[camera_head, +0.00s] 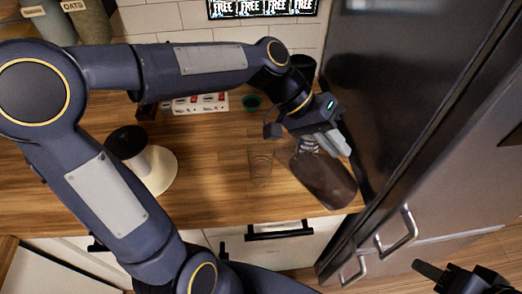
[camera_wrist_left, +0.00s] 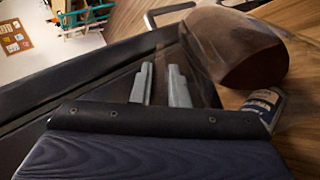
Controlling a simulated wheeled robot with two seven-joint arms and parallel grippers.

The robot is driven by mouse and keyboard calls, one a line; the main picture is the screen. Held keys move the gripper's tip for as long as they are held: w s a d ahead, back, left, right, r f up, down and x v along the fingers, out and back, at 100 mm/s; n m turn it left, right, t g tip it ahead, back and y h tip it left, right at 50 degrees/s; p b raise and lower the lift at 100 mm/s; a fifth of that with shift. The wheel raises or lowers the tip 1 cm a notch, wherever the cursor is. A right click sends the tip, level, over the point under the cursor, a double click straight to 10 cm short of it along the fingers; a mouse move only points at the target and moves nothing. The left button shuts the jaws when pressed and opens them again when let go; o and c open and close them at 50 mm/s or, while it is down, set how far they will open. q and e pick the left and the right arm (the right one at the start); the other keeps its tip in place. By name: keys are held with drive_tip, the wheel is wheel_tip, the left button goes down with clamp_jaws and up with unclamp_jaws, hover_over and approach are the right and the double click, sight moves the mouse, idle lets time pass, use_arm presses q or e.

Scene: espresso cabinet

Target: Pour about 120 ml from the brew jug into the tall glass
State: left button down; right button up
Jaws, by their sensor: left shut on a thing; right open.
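The brew jug (camera_head: 325,182), with dark brown contents, hangs tilted at the right of the counter, in front of the dark fridge. It also shows at the upper right of the left wrist view (camera_wrist_left: 238,48). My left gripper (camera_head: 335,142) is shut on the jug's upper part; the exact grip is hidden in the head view. Its fingers (camera_wrist_left: 160,85) show close together in the wrist view. The tall glass (camera_head: 261,166), clear and faint, stands just left of the jug; I cannot tell its fill. My right gripper (camera_head: 428,270) is open at the lower right, away from both.
A white stand with a black top (camera_head: 148,162) is on the counter at left. A labelled can (camera_wrist_left: 262,106) is beside the jug in the wrist view. The fridge (camera_head: 400,110) bounds the right side.

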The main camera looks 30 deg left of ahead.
use_arm(q)
drive_tip(key=shift+a+r+h+b, duration=0.95)
drive_tip(key=shift+r+h, duration=0.15)
drive_tip(key=shift+r, duration=0.1)
idle(2.8)
